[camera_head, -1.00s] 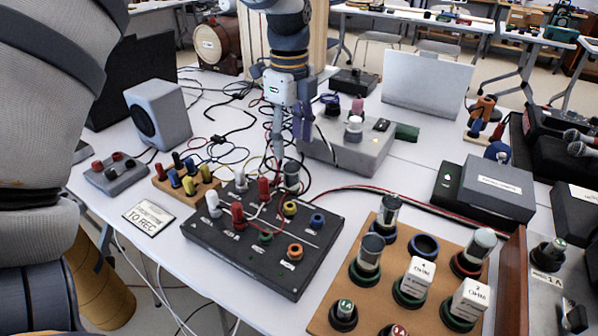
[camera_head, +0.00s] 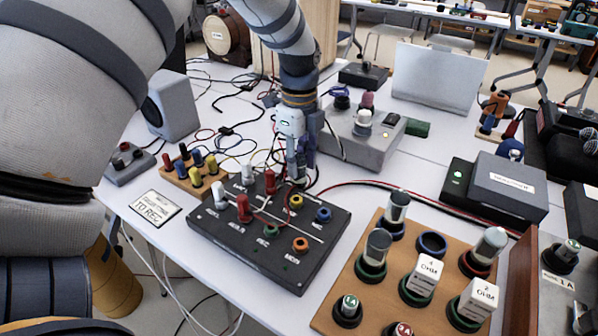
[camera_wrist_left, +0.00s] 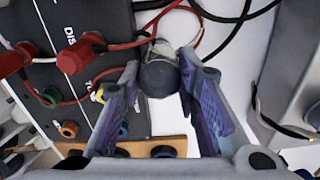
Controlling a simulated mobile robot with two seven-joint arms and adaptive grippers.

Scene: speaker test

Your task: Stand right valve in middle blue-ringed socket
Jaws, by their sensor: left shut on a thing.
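My left gripper (camera_head: 298,178) reaches down over the back edge of the black panel (camera_head: 295,278). It is shut on a dark, round-ended piece (camera_wrist_left: 158,78) that looks like a valve; the fingers hide most of it in the head view. The wooden socket board (camera_head: 352,290) stands at the front right. Its middle blue-ringed socket (camera_head: 432,244) is empty. Glass valves stand on the board at the back left (camera_head: 397,206), front left (camera_head: 377,247) and right (camera_head: 488,245). My right gripper is not in view.
Red and white plugs (camera_head: 243,207) stand on the panel near my left gripper. Loose cables (camera_head: 345,183) run behind it. A grey box with knobs (camera_head: 355,148) is behind, and a dark box (camera_head: 505,188) is right. White tabletop (camera_head: 400,175) lies between.

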